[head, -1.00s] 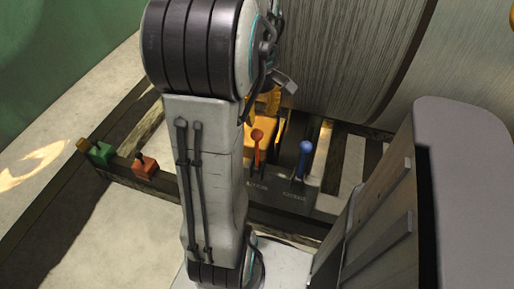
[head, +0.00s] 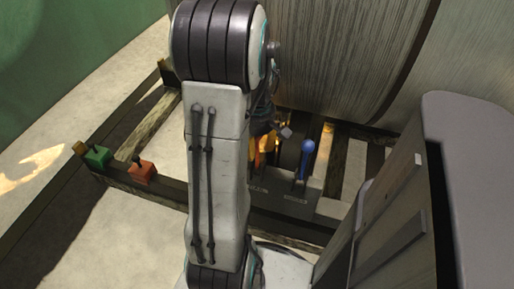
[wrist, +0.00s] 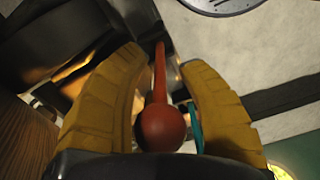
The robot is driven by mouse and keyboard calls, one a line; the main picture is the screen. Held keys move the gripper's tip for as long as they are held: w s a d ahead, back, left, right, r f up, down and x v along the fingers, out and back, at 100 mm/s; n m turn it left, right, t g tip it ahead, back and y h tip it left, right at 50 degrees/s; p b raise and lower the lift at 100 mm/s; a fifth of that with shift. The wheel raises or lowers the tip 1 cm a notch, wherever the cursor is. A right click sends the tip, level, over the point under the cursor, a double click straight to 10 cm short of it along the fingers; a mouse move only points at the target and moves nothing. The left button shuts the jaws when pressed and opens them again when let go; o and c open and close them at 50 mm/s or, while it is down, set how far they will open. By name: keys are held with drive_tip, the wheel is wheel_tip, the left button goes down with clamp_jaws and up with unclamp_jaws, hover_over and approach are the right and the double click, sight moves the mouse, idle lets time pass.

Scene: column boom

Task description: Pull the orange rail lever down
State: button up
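An orange box with a small dark lever (head: 141,171) sits on the dark rail at the left in the head view, clear of my gripper. A separate red-orange lever with a round knob (wrist: 165,127) stands in the wrist view. My gripper (wrist: 162,60) is open, with its yellow fingers on either side of this red lever's knob and stem. Gaps show between the fingers and the lever. In the head view my arm hides most of my gripper and of the red lever.
A blue-knobbed lever (head: 307,148) stands close to the right of my gripper on the same dark panel (head: 285,198). A green box (head: 96,156) is left of the orange box. A large grey drum (head: 350,50) rises behind. A grey cabinet (head: 480,150) is at right.

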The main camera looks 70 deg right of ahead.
drive_tip(key=shift+f, duration=0.15)
clamp_jaws()
idle(0.4)
